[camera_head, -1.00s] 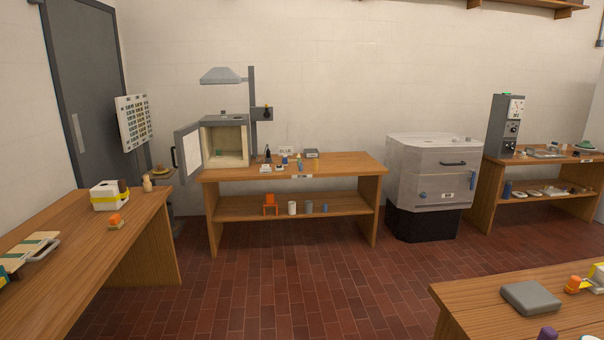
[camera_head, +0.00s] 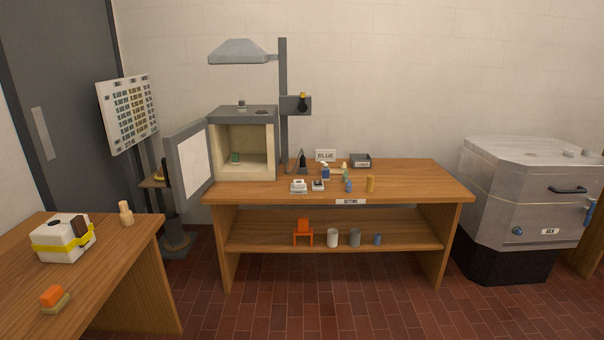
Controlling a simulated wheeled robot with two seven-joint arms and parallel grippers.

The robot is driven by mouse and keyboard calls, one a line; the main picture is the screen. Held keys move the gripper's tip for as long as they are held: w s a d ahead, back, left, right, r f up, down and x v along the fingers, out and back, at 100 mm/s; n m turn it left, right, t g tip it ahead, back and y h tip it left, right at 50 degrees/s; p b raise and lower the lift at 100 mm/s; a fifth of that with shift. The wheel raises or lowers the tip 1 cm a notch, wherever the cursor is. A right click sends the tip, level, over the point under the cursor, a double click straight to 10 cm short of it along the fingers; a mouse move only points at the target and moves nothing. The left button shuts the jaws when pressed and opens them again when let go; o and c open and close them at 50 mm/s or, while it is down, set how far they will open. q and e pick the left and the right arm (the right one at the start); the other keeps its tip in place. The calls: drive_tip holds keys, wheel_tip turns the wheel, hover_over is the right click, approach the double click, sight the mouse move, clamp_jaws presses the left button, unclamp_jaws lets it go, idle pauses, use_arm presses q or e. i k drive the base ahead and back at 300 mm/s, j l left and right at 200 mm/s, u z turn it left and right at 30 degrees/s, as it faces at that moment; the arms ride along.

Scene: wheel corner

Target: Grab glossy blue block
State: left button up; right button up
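I cannot make out a clear glossy blue block. A small blue cylinder-like piece (camera_head: 378,239) sits on the lower shelf (camera_head: 275,235). All are too small to tell their exact shape or gloss. Neither of my grippers is in view.
A side table (camera_head: 100,260) is at left, a large grey cabinet (camera_head: 515,195) at right. Brick floor (camera_head: 330,310) ahead is clear.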

sight(326, 175)
drive_tip(key=i, duration=1.35)
drive_tip(key=i+l+u, duration=0.1)
drive_tip(key=i, duration=1.25)
